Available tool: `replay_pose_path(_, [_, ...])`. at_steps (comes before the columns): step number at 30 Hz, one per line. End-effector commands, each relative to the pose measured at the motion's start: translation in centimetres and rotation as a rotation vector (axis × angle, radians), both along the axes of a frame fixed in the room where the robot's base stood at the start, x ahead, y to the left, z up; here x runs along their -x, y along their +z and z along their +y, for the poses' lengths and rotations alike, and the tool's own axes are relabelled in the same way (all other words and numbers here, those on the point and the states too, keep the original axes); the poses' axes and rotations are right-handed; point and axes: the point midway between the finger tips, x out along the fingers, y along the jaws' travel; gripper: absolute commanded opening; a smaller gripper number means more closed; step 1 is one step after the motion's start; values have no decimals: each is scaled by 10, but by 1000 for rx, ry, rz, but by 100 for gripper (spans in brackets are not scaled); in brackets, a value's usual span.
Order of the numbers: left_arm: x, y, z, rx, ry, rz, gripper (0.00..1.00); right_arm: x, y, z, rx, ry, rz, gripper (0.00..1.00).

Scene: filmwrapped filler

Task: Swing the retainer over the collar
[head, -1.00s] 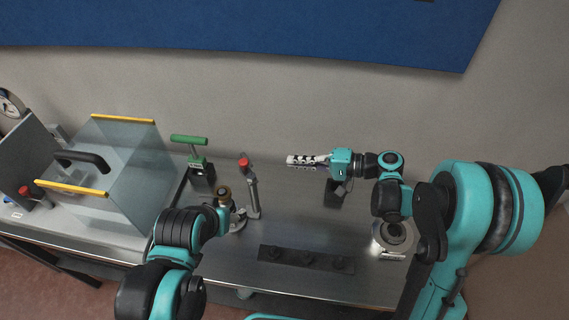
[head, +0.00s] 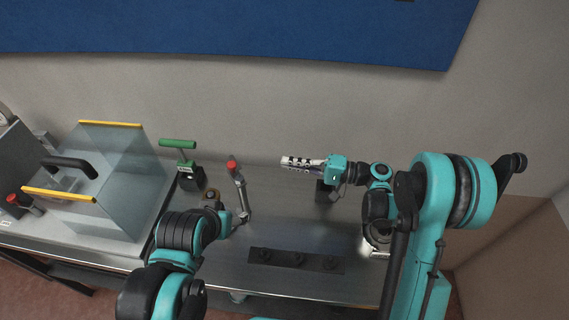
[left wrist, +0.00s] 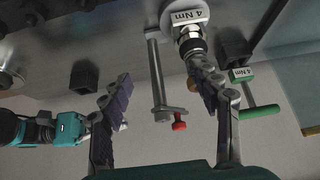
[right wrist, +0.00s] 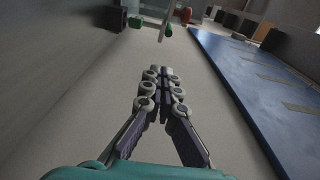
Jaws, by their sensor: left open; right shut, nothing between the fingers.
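The retainer is a grey swing arm with a red knob (head: 232,165), standing on the bench beside the collar. In the left wrist view, its grey bar (left wrist: 156,80) shows between my left fingers in the picture, with the red knob (left wrist: 179,125) at its end. My left gripper (left wrist: 160,72) is open; contact cannot be told. My right gripper (head: 284,161) is shut and empty above the bench, also in the right wrist view (right wrist: 160,74).
A green T-handled tool (head: 178,144) stands in a black holder behind the collar. A clear box with yellow edges (head: 110,160) is at the left. A dark strip with several knobs (head: 296,260) lies at the front. A round metal fixture (head: 376,238) is partly behind my right arm.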

Motion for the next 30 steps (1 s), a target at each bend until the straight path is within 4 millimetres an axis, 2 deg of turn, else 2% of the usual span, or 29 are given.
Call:
replay_pose_path(6, [0,-9,0,0,0,0,62,-4,-2,49,0,5,0,0])
replay_pose_path(10, [0,-14,0,0,0,0,62,-8,-2,76,0,4,0,0])
replay_pose_path(12, [0,-16,0,0,0,0,62,-1,-2,85,0,3,0,0])
replay_pose_path(19, [0,-21,0,0,0,0,62,14,-1,103,0,1,0,0])
replay_pose_path(30, [0,-21,0,0,0,0,62,16,0,106,0,-1,0,0])
